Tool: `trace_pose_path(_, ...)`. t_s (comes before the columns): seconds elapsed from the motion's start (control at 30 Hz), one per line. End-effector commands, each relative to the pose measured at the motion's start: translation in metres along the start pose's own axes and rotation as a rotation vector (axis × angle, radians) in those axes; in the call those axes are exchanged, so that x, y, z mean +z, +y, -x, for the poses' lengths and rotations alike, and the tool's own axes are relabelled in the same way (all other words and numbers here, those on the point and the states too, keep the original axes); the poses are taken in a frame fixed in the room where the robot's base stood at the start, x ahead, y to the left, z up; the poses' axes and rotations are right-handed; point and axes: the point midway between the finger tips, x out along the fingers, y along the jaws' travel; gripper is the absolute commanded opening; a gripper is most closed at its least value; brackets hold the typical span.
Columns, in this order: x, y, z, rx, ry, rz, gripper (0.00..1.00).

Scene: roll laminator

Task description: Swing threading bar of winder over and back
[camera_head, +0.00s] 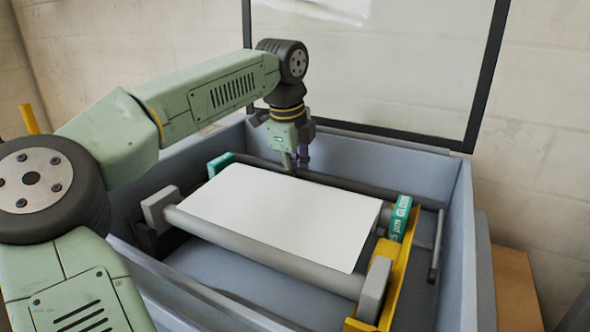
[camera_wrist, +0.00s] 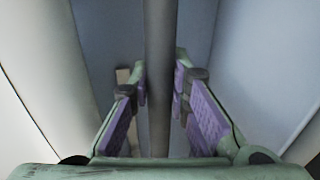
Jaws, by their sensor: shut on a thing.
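The threading bar (camera_head: 370,187) is a dark grey rod running across the far side of the winder in the head view. Its right end meets a short side arm (camera_head: 437,245). My gripper (camera_head: 295,163) reaches down onto the bar left of its middle. In the wrist view the bar (camera_wrist: 159,110) runs lengthwise between the purple-padded fingers of my gripper (camera_wrist: 161,82), which are shut on it. The fingertips' exact contact is hard to see in the head view.
A white sheet (camera_head: 275,210) lies over the rollers, close to my gripper. A grey front roller (camera_head: 260,250) and a yellow bracket (camera_head: 397,270) stand nearby. Grey housing walls (camera_head: 455,250) surround the winder. A raised clear lid (camera_head: 380,65) stands behind.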

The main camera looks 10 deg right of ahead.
Motion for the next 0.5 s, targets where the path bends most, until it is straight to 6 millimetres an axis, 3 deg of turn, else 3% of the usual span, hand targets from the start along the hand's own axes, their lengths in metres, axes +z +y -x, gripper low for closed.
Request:
trace_pose_path(0.2,0.0002,-0.0004,0.0001,-0.002,0.0,0.0,0.0)
trace_pose_path(0.23,0.0002,-0.0004,0.0001,-0.002,0.0,0.0,0.17)
trace_pose_path(0.5,0.0001,0.0,0.0,-0.001,0.001,0.0,0.35)
